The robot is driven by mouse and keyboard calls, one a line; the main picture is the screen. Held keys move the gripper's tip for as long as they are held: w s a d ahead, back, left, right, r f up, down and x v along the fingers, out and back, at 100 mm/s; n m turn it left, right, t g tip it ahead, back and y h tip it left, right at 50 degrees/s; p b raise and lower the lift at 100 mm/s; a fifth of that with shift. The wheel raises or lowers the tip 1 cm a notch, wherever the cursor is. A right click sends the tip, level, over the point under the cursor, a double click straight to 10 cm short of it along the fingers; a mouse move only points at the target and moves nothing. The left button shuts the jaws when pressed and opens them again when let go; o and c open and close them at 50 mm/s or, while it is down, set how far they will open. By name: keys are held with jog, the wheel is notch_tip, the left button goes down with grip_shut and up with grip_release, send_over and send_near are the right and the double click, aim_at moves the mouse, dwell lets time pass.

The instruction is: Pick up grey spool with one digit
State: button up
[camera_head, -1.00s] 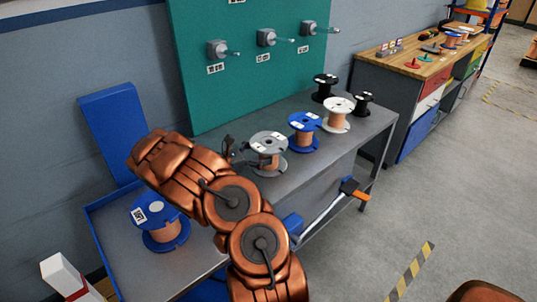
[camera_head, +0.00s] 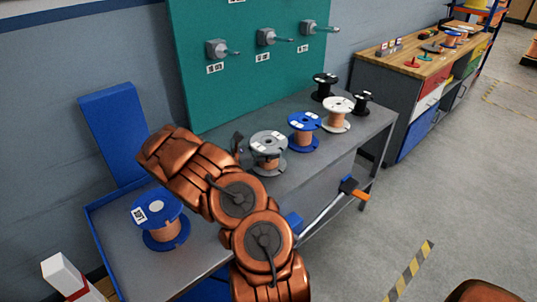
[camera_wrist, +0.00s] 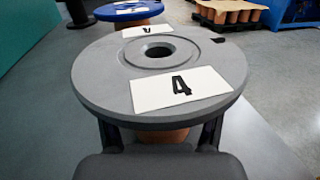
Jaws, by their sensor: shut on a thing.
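The grey spool (camera_head: 268,141) stands upright on the grey metal bench, in the row of spools. In the wrist view the grey spool (camera_wrist: 110,72) is close up, with a white label reading "4" on its top flange and another label on the far side of the hole. My gripper (camera_wrist: 160,140) is shut on the spool below its top flange, around the copper-coloured winding. The fingertips are hidden under the flange. In the head view my gripper (camera_head: 240,150) is largely hidden by my copper-coloured arm, at the spool's left side.
A blue spool (camera_head: 304,131) stands close to the right of the grey one, then a white spool (camera_head: 338,115) and black spools (camera_head: 324,87). Another blue spool (camera_head: 160,221) sits front left. A green board (camera_head: 245,75) with pegs rises behind the bench (camera_head: 215,262).

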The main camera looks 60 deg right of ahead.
aim_at(268, 140)
jog(key=c, duration=0.8)
jog(key=shift+r, duration=0.15)
jog(key=shift+r, duration=0.55)
notch_tip(268, 140, up, 2)
jog(key=shift+r, duration=0.15)
jog(key=s+a, duration=0.1)
jog(key=a, duration=0.4)
jog(key=s+a+r+b, duration=0.1)
jog(key=a, duration=0.4)
jog(key=s+a, duration=0.2)
jog(key=a, duration=0.3)
jog(key=shift+a+r, duration=0.2)
jog(key=shift+a, duration=0.1)
